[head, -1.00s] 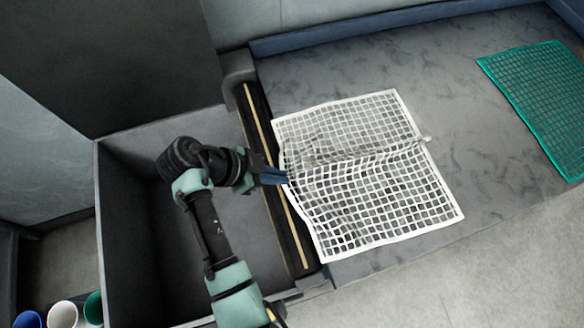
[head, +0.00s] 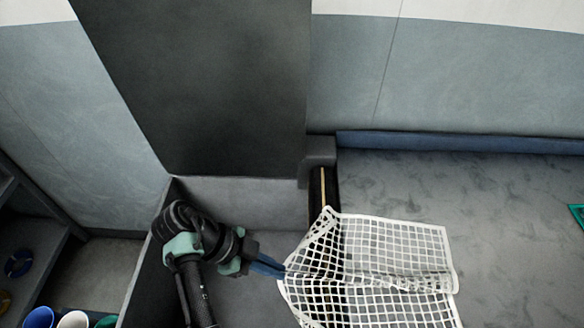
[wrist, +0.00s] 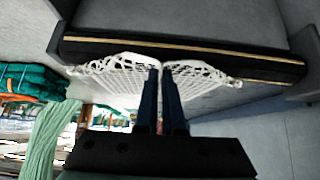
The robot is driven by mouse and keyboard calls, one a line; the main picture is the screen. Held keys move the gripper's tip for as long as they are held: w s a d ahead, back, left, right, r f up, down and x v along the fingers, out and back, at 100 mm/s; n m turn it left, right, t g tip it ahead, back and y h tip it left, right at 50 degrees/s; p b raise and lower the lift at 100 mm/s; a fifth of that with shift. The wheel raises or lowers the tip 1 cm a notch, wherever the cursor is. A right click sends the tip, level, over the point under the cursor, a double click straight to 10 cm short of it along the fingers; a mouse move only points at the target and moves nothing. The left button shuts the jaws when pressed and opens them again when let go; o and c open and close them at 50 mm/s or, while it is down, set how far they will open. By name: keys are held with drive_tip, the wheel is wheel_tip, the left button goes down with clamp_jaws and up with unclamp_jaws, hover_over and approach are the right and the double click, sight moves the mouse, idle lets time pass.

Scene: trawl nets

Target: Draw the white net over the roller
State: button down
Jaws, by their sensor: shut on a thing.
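The white net (head: 405,240) lies on the grey deck in the head view, and its left part passes across the dark roller (head: 322,185) with the yellow stripe. The net's left edge is pulled to a point at my gripper (head: 281,271). My gripper's blue fingers are shut on that edge, left of the roller and over the grey bin. In the wrist view the net (wrist: 115,78) spreads from both sides of my gripper (wrist: 161,72), with the roller (wrist: 185,50) crossing above. The net's near edge is cut off in the head view.
The grey bin (head: 240,187) stands left of the roller, with a tall dark panel (head: 200,90) behind it. A green net (head: 577,213) shows at the right edge. Blue, white and green cups (head: 72,320) stand at lower left. The deck behind the white net is clear.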

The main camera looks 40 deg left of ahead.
wheel_tip(320, 180, down, 9)
drive_tip(key=b, duration=0.7)
drive_tip(key=shift+s+a, duration=0.2)
drive_tip(key=shift+a, duration=0.15)
drive_tip(key=c, duration=0.9)
unclamp_jaws()
drive_tip(key=shift+c, duration=0.2)
